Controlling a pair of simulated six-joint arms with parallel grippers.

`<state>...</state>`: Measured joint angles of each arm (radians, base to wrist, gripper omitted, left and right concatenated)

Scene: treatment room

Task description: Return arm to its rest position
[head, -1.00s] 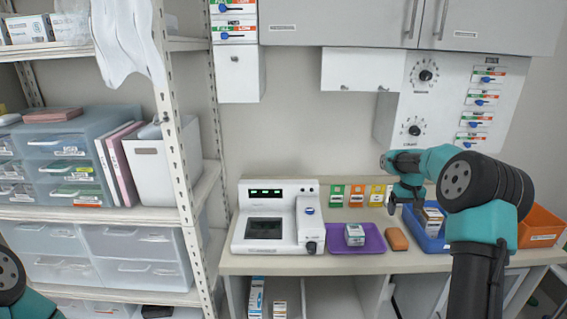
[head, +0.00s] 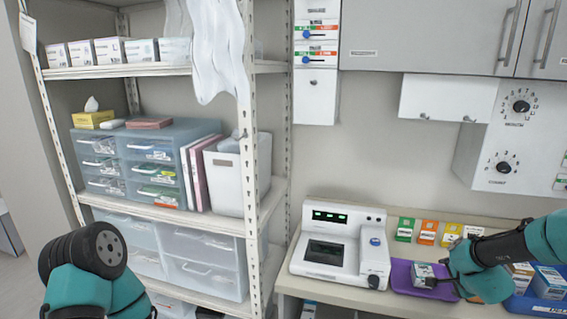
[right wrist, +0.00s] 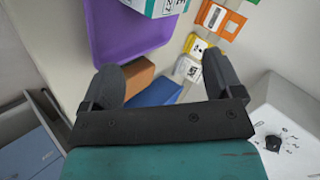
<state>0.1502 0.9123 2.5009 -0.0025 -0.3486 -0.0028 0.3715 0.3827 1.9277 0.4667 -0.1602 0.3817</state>
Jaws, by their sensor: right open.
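My right arm reaches in from the right in the head view, with its gripper (head: 440,280) over the right part of the purple tray (head: 402,279). A small white and green box (head: 421,270) sits on the tray, beside the gripper. In the right wrist view the two dark fingers (right wrist: 163,75) are spread, with nothing between them. The box (right wrist: 155,6) and the tray (right wrist: 120,42) show beyond the fingertips there. My left arm shows only as a bent dark and teal joint at the lower left of the head view; its gripper is out of sight.
A white device (head: 340,250) stands left of the tray. Coloured cards (head: 427,232) stand along the wall. A blue bin (head: 540,300) with boxes is at the right. A brown block (right wrist: 140,72) lies near the tray. Shelving (head: 250,150) with drawers fills the left.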

